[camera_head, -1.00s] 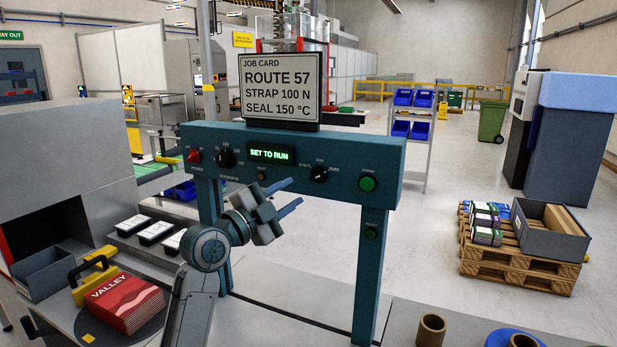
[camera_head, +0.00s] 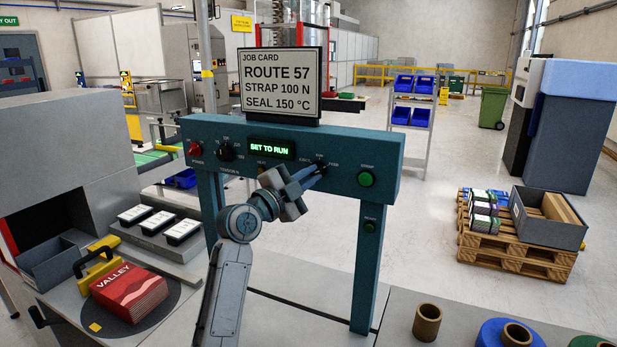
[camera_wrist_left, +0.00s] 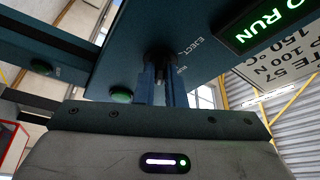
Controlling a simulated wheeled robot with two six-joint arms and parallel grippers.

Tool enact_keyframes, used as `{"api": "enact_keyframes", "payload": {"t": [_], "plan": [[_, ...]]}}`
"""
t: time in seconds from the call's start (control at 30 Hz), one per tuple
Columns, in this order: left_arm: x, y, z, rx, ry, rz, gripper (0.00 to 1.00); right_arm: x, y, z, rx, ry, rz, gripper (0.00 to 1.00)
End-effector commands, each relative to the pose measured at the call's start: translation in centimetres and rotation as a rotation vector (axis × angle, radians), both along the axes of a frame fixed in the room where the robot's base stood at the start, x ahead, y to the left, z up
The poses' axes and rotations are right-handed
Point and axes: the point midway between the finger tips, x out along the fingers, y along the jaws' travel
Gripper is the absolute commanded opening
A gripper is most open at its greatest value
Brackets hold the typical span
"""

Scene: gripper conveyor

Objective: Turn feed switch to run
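The feed switch (camera_head: 321,164) is a black knob on the right part of the teal panel (camera_head: 345,150), left of the green strap button (camera_head: 366,179). Its labels are partly covered. My left gripper (camera_head: 317,173) is at the knob, fingers pointing at the panel. In the left wrist view the two blue fingers (camera_wrist_left: 161,88) reach either side of the dark knob (camera_wrist_left: 158,56), with a narrow gap between them. Whether they press on it cannot be told. The display (camera_head: 271,148) reads SET TO RUN. My right gripper is not in view.
A job card (camera_head: 280,83) stands on top of the panel. A brown roll (camera_head: 427,322) stands at front right. A loaded pallet (camera_head: 515,255) is on the floor.

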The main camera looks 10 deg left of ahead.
Motion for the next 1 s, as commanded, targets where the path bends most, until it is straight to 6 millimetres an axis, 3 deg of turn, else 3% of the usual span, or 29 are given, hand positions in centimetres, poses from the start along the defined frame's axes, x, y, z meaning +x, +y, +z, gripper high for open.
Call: {"api": "enact_keyframes", "payload": {"t": [0.47, 0.73, 1.0], "plan": [[0.0, -0.1, -0.5, -0.111, 0.021, -0.001, 0.00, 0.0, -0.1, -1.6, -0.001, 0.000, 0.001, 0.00], [-0.1, -0.3, -0.6, -0.331, 0.064, -0.001, 0.00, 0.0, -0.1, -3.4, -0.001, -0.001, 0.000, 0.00], [-0.1, -0.5, -0.5, -0.583, 0.116, -0.001, 0.00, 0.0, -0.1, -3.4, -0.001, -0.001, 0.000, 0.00]]}}
